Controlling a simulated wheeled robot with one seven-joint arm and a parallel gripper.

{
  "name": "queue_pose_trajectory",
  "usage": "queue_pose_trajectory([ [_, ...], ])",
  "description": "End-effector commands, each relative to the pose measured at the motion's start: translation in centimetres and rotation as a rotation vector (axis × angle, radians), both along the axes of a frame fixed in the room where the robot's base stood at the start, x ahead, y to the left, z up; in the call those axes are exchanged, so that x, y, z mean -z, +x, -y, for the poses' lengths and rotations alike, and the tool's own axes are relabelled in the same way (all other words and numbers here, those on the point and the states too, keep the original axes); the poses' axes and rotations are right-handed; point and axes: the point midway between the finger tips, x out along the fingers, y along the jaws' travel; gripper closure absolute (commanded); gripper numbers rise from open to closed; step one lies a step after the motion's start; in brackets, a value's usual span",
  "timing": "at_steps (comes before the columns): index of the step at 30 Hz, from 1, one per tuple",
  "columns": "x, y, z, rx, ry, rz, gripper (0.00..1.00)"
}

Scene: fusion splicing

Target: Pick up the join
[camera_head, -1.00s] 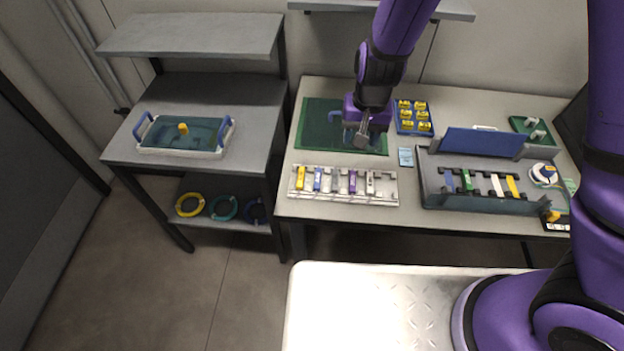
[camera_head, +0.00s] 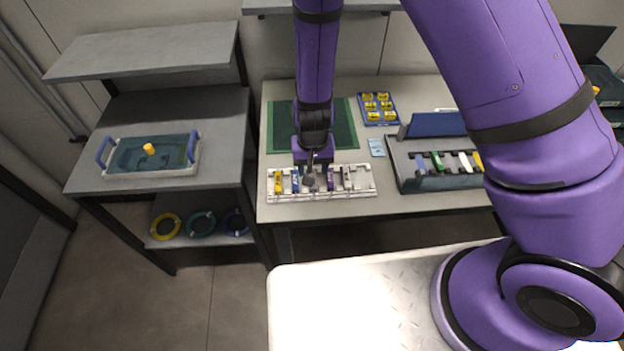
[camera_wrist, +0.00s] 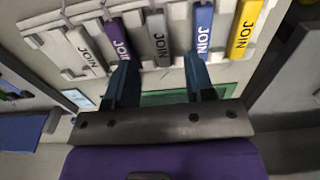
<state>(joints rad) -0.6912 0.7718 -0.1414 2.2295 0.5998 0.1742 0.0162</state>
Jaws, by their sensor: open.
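Several bar-shaped pieces marked JOIN lie side by side in a pale rack (camera_head: 350,192) at the table's front edge. In the wrist view I see a yellow join (camera_wrist: 245,28), a blue join (camera_wrist: 203,32), a grey join (camera_wrist: 158,38), a purple join (camera_wrist: 116,36) and a pale grey join (camera_wrist: 84,48). My gripper (camera_head: 311,180) is over the middle of the rack. In the wrist view my gripper (camera_wrist: 161,64) is open and empty, its fingers on either side of the grey join's line. In the head view my gripper partly hides the middle join.
A green mat (camera_head: 345,125) lies behind the rack. A blue tray of yellow pieces (camera_head: 377,108) and a grey fixture with coloured bars (camera_head: 432,180) stand to the right. A side shelf holds a tray with blue handles (camera_head: 125,160).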

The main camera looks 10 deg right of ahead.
Motion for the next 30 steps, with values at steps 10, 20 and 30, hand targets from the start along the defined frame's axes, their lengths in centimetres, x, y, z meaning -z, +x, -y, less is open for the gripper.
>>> queue_pose_trajectory([
  [10, 4.0, 0.0, -0.2, 0.002, -0.001, -0.002, 0.51],
  [20, 4.3, 0.0, -0.2, 0.001, 0.0, -0.001, 0.58],
  [30, 4.3, 0.0, -0.2, 0.001, 0.0, -0.001, 1.0],
])
